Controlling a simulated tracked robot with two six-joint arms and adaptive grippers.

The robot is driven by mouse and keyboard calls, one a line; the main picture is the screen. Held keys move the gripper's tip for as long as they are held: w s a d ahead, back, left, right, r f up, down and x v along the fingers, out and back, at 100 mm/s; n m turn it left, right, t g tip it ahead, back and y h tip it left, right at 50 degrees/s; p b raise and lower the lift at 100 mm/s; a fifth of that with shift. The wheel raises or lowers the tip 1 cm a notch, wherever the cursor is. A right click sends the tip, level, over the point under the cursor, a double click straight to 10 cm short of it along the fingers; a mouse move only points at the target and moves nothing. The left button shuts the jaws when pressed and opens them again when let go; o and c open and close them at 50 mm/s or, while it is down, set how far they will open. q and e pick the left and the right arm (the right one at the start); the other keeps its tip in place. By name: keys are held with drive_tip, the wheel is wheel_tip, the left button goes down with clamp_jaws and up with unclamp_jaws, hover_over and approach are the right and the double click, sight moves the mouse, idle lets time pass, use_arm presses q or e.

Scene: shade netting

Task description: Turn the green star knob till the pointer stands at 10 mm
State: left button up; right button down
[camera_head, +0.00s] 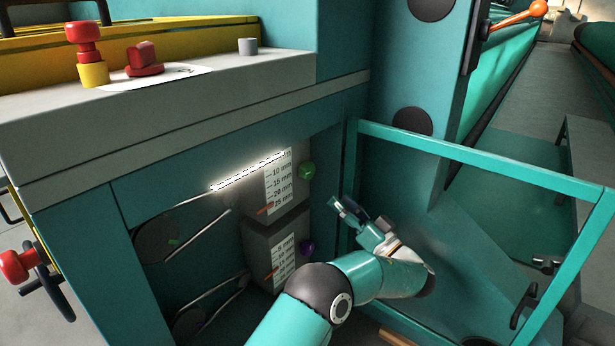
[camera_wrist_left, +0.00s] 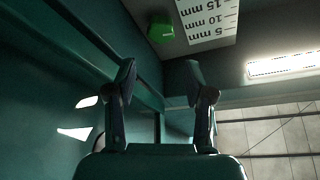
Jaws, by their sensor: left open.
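The green star knob (camera_head: 307,171) sits on the right side of the upper grey box in the open cabinet. In the left wrist view the open fingers (camera_wrist_left: 160,82) point toward the cabinet interior. The green knob (camera_wrist_left: 161,28) shows beyond them, with the scale (camera_wrist_left: 208,18) beside it. The pointer is not visible there. My right gripper is not in view.
A lower box carries a purple knob (camera_head: 307,248) and its own scale (camera_head: 284,262). A teal door frame (camera_head: 480,152) stands open right of my gripper. A bright light strip (camera_head: 247,171) lies left of the upper scale. Red buttons (camera_head: 83,40) stand on the ledge above.

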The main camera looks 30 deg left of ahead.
sight(311, 173)
use_arm(q)
drive_tip(key=b+x, duration=0.2)
drive_tip(key=x, duration=0.9)
drive_tip(key=shift+a, duration=0.1)
drive_tip(key=c, duration=0.9)
drive_tip(key=shift+a, duration=0.3)
drive_tip(key=shift+d+f+m, duration=0.15)
drive_tip(key=shift+d+m, duration=0.1)
drive_tip(key=shift+m, duration=0.15)
